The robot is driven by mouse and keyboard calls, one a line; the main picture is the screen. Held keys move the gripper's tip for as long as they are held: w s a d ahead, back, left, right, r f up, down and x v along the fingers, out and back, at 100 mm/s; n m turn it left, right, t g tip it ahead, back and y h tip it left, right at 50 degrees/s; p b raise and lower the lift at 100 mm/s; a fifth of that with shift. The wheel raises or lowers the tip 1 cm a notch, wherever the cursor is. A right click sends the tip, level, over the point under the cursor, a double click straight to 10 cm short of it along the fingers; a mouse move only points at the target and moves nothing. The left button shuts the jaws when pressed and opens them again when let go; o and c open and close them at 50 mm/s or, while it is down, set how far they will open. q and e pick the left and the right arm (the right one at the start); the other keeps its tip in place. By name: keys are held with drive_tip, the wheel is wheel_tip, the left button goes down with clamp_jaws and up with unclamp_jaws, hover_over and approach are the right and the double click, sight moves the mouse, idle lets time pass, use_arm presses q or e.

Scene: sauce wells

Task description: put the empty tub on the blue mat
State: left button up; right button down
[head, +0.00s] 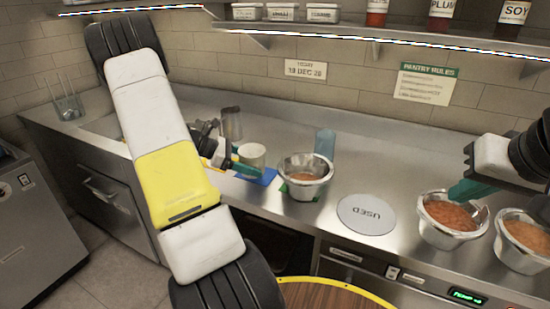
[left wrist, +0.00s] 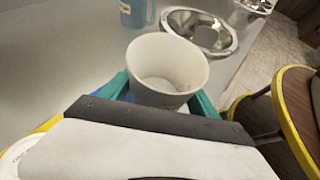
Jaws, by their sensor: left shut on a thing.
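The white tub (head: 252,154) is upright in my left gripper (head: 243,163), whose green fingers are shut on it. In the left wrist view the tub (left wrist: 166,68) sits between the green fingers, its open top showing a pale inside with no food visible. The blue mat (head: 264,178) shows just below the tub and fingers in the head view. Whether the tub's base touches it is hidden. My right gripper (head: 468,191) is at the right, at a metal well of red-brown sauce (head: 449,215); its finger gap is not clear.
A metal canister (head: 231,123) stands behind the tub. A round grey "USED" disc (head: 366,214) lies on the steel counter, and another sauce well (head: 524,243) is at far right.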

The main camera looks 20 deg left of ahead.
use_arm(q)
drive_tip(key=w, duration=0.3)
drive_tip(key=w+a, duration=0.1)
drive_tip(key=w, duration=0.1)
drive_tip(key=shift+w+f, duration=0.1)
drive_tip(key=shift+f, duration=1.9)
drive_tip(key=shift+f, duration=0.1)
drive_tip(key=o, duration=1.7)
